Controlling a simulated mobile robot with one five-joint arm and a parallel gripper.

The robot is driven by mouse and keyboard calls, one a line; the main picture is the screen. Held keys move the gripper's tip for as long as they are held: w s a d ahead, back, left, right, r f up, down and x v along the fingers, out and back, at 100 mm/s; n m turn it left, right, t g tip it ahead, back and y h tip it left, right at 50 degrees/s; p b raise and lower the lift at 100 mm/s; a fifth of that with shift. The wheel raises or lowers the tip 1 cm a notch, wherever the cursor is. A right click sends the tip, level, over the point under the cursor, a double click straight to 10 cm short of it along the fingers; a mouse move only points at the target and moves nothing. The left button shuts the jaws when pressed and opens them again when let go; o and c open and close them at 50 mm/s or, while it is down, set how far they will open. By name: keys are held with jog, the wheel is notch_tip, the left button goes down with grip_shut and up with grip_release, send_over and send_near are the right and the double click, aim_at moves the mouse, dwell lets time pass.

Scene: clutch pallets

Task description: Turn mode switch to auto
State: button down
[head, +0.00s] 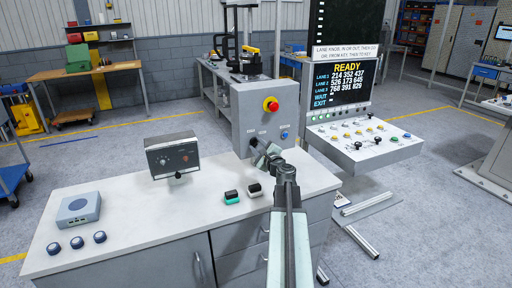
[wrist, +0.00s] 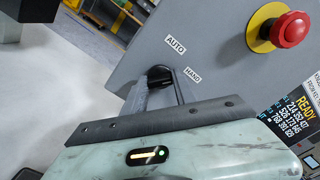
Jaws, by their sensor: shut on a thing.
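The mode switch (wrist: 159,74) is a black knob on the grey control box (head: 246,112), below the labels AUTO (wrist: 175,44) and HAND (wrist: 193,74). In the wrist view my gripper (wrist: 162,88) is shut on the knob, with one finger on each side of it. The exact way the knob points is hard to tell.
A red emergency stop (head: 270,104) on a yellow ring and a blue button (head: 284,135) are on the same box. A sloped console (head: 364,153) stands at right.

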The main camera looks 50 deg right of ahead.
jog(key=n, duration=0.3)
jog(key=shift+w+r+n, duration=0.2)
jog(key=shift+w+n, duration=0.05)
jog(key=shift+n, duration=1.95)
jog(key=shift+d, duration=0.1)
jog(key=c, duration=1)
grip_release()
jog(key=shift+w+f, duration=0.15)
jog(key=shift+f, duration=0.1)
jog(key=v, duration=0.8)
